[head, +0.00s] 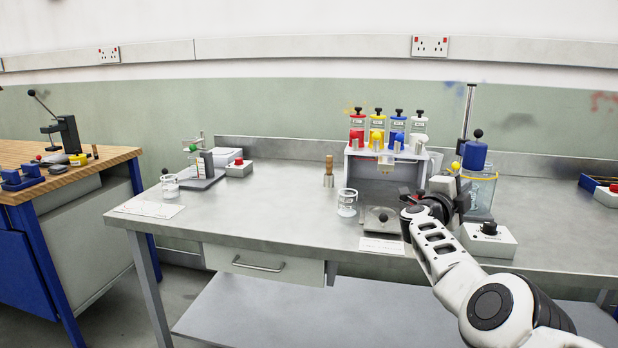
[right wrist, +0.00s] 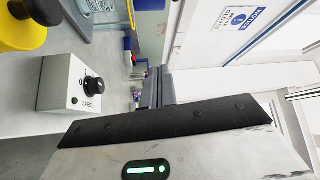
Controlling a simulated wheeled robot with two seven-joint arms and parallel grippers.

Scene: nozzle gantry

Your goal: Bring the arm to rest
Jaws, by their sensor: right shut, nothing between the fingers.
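My right arm (head: 455,262) reaches in from the lower right over the metal bench. Its dark gripper (head: 461,196) is above the bench, in front of the glass jar (head: 481,190) with the blue top. The gripper is shut and holds nothing. In the right wrist view, a grey control box (right wrist: 72,85) with a black knob is on the left, apart from my wrist. The same box (head: 488,238) shows beside my forearm in the head view. My left gripper is out of view.
A nozzle rack (head: 385,150) with several coloured bottles stands behind the gripper. A glass beaker (head: 347,203) and a small scale-like plate (head: 378,218) are to its left. The bench's left-centre (head: 260,205) is clear. A wooden-topped bench (head: 70,160) is at far left.

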